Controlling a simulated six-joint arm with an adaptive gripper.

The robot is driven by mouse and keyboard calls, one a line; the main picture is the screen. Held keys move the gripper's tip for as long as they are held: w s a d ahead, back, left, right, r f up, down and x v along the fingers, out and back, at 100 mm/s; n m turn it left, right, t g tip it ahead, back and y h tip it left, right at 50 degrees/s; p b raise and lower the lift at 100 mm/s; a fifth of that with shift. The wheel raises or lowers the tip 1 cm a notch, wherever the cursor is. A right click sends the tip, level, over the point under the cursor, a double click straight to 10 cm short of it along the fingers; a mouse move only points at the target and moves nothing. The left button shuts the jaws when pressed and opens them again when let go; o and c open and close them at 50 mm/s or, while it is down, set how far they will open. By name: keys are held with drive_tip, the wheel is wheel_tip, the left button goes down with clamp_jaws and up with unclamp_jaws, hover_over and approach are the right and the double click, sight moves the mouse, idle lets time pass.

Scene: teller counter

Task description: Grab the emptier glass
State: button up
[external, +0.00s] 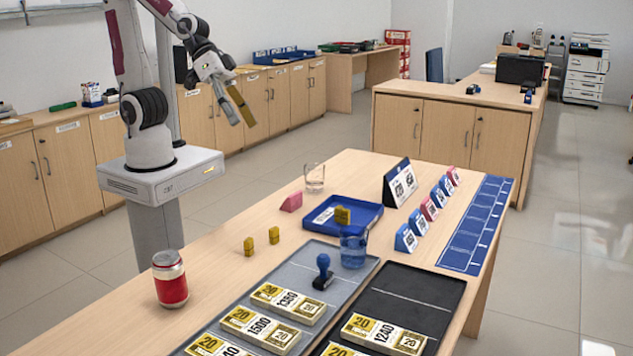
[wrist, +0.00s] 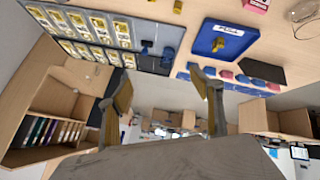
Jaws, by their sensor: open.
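A clear glass (external: 314,178) stands at the far left of the table, behind the blue tray; it looks nearly empty, with a little clear content low down. It also shows at the upper right edge of the wrist view (wrist: 306,17), partly cut off. A second glass (external: 353,248) stands in front of the blue tray and looks blue through much of its height; in the wrist view it is small and dark blue (wrist: 167,58). My gripper (external: 243,122) is open and empty, raised left of the table, apart from both glasses. Its two fingers show in the wrist view (wrist: 163,88).
A blue tray (external: 322,226) lies between the glasses with a yellow block (external: 342,215) on it. A pink block (external: 291,201) is close to the clear glass. A blue stamp (external: 323,272), a red can (external: 170,279), small yellow blocks, display cards and banknote trays occupy the table.

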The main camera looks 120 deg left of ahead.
sight(306, 169)
drive_tip(key=w+a+f+n+y, duration=0.5)
drive_tip(key=w+a+f+n, duration=0.3)
drive_tip(key=a+f, duration=0.45)
drive_tip(key=s+a+f+n+g+y, duration=0.1)
drive_tip(key=s+a+f+y, duration=0.1)
drive_tip(key=a, duration=0.3)
drive_tip(key=s+a+f+n+g+y, duration=0.1)
drive_tip(key=s+a+f+g+y, duration=0.1)
drive_tip(key=s+a+f+y, duration=0.1)
drive_tip(key=s+a+f+n+g+y, duration=0.1)
drive_tip(key=s+a+f+g+y, duration=0.1)
drive_tip(key=a, duration=0.5)
drive_tip(key=shift+s+f+y, duration=0.15)
drive_tip(key=shift+s+f, duration=0.3)
drive_tip(key=shift+f, duration=0.2)
drive_tip(key=shift+s+f+y, duration=0.15)
drive_tip(key=shift+s+f, duration=0.3)
drive_tip(key=shift+f, duration=0.15)
drive_tip(key=shift+s+a+f+n+g+y, duration=0.1)
drive_tip(key=shift+s+a+n+g+y, duration=0.25)
drive_tip(key=shift+s, duration=0.25)
drive_tip(key=shift+x, duration=1.3)
drive_tip(key=shift+w, duration=0.1)
drive_tip(key=shift+w+x, duration=0.2)
drive_tip(key=shift+x, duration=1.1)
drive_tip(key=shift+w+x, duration=0.15)
drive_tip(key=shift+x, duration=1.1)
